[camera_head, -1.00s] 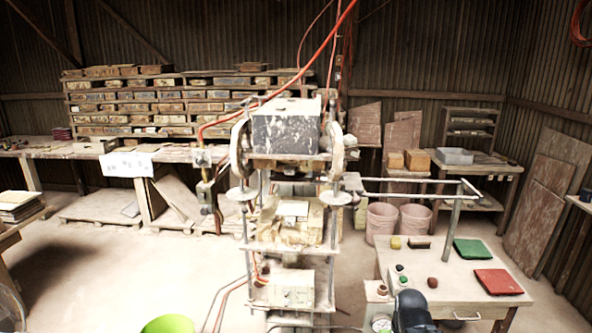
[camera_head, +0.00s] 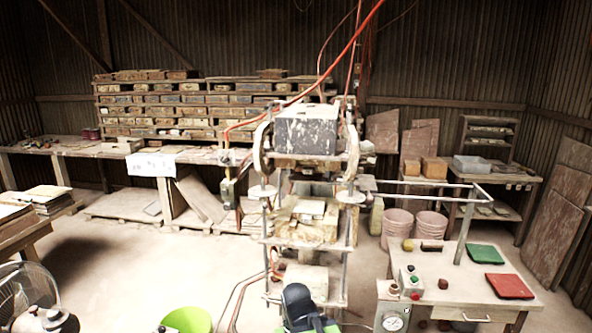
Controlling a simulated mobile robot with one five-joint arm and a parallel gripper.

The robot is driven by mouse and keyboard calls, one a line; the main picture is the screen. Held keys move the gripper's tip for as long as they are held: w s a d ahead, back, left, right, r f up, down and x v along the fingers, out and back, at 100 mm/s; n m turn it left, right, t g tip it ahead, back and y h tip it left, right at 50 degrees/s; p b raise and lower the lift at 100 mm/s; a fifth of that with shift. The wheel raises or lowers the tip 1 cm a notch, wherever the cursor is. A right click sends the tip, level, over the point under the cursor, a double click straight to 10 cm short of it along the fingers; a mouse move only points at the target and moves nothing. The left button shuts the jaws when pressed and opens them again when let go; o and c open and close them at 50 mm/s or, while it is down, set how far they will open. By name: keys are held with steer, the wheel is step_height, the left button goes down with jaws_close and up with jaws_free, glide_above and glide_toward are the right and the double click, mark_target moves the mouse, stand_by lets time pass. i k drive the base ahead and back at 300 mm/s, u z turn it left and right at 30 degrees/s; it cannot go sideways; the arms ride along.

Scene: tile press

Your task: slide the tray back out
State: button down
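The tile press (camera_head: 307,130) stands in the middle, with a grey, paint-spattered head block over an open gap between upright rods. On its middle bed (camera_head: 300,240) lies a pale, dusty block with a flat light piece (camera_head: 311,207) on top. I cannot tell which part is the tray or how far in it sits. A dark rounded part of my arm, with some green on it, rises from the bottom edge in front of the press's lower part. It hides part of the lower shelf. My gripper's fingers do not show.
A side table (camera_head: 440,270) at the right bears a green pad (camera_head: 486,254), a red pad (camera_head: 508,286) and a button box (camera_head: 411,282). A lime bucket (camera_head: 187,320) and a fan (camera_head: 35,290) stand front left. Open floor lies left.

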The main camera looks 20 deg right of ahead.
mark_target(366, 184)
steer(key=z, duration=0.05)
steer(key=i, duration=1)
steer(key=u, duration=0.4)
steer(key=k, duration=1.65)
steer(key=z, duration=0.6)
steer(key=i, duration=1)
steer(key=u, duration=0.1)
